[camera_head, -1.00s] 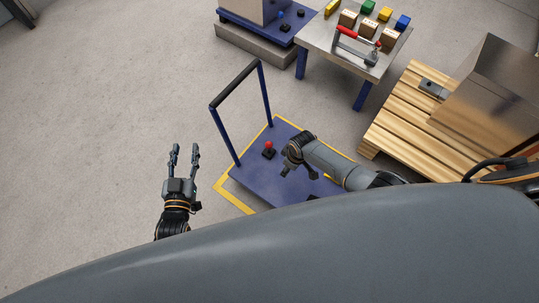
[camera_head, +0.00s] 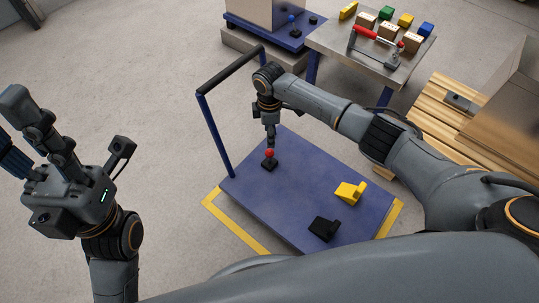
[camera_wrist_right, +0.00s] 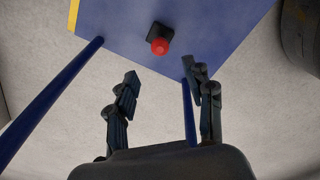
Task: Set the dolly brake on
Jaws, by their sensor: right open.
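The dolly (camera_head: 300,195) is a blue platform with a dark push handle (camera_head: 230,75) on blue posts. The brake is a red-topped lever (camera_head: 269,154) on a small black base near the handle end. My right gripper (camera_head: 270,140) hangs just above the red top. In the right wrist view, the gripper's fingers (camera_wrist_right: 160,72) are spread and empty, with the red knob (camera_wrist_right: 160,46) a little beyond the tips. Contact is not visible. My left gripper (camera_head: 14,128) is open and empty at the far left, away from the dolly.
A yellow block (camera_head: 350,191) and a black block (camera_head: 324,229) are on the dolly. Yellow tape (camera_head: 235,227) marks the floor around it. A metal table (camera_head: 335,43) with several coloured blocks and a clamp stands behind. A wooden pallet (camera_head: 440,108) is on the right. Floor at left is clear.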

